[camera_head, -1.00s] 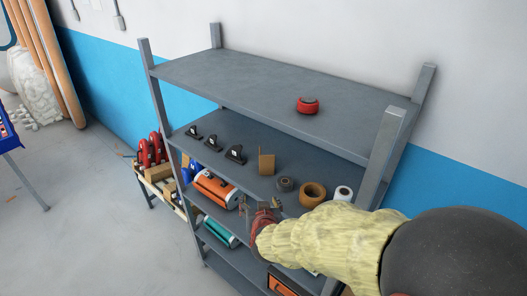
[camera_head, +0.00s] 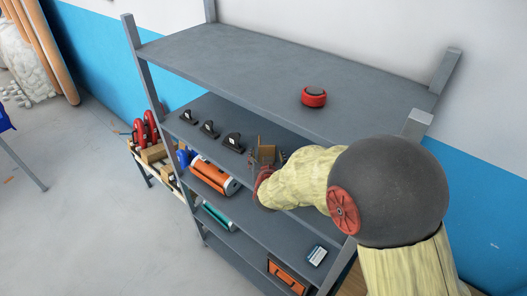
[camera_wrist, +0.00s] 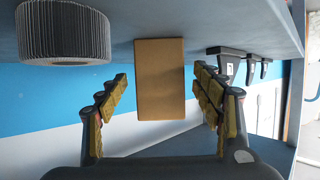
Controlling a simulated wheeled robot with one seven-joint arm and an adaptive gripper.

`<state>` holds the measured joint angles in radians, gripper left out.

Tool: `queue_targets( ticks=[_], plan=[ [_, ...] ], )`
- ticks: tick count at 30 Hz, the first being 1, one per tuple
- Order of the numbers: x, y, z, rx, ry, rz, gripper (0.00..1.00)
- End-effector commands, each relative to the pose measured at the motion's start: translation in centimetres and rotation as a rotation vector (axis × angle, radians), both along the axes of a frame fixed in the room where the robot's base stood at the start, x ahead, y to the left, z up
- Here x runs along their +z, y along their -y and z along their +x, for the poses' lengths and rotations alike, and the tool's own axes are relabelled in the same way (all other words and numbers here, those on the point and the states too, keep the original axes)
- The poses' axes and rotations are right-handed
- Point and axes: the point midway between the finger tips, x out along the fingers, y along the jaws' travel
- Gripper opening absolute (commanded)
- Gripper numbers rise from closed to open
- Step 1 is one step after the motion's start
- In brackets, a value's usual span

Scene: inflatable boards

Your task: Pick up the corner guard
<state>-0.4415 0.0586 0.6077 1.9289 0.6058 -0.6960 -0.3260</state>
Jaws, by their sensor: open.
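The corner guard, a brown cardboard piece (camera_head: 267,152), stands on the second shelf from the top. In the wrist view the corner guard (camera_wrist: 160,90) shows as a tall tan panel between my fingers. My gripper (camera_head: 270,163) is at the front of that shelf, right by the guard and partly covering it. In the wrist view my gripper (camera_wrist: 161,76) is open, with one yellow-padded finger on each side of the guard. Gaps show on both sides, so the fingers look apart from it.
A ribbed dark roll (camera_wrist: 65,33) is close beside the guard in the wrist view. Several black clamp-like items (camera_head: 209,129) stand on the same shelf. The top shelf (camera_head: 220,65) is above, holding a red roll (camera_head: 314,97).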

Motion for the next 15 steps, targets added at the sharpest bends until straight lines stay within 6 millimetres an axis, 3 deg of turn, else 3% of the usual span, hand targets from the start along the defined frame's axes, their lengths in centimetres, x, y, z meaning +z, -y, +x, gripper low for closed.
queue_targets(
  ticks=[11, 15],
  plan=[
    [-0.51, -0.02, 0.94, 0.0, -0.001, 0.0, 0.67],
    [-0.49, -0.03, 0.93, 0.0, -0.001, 0.0, 0.59]
  ],
)
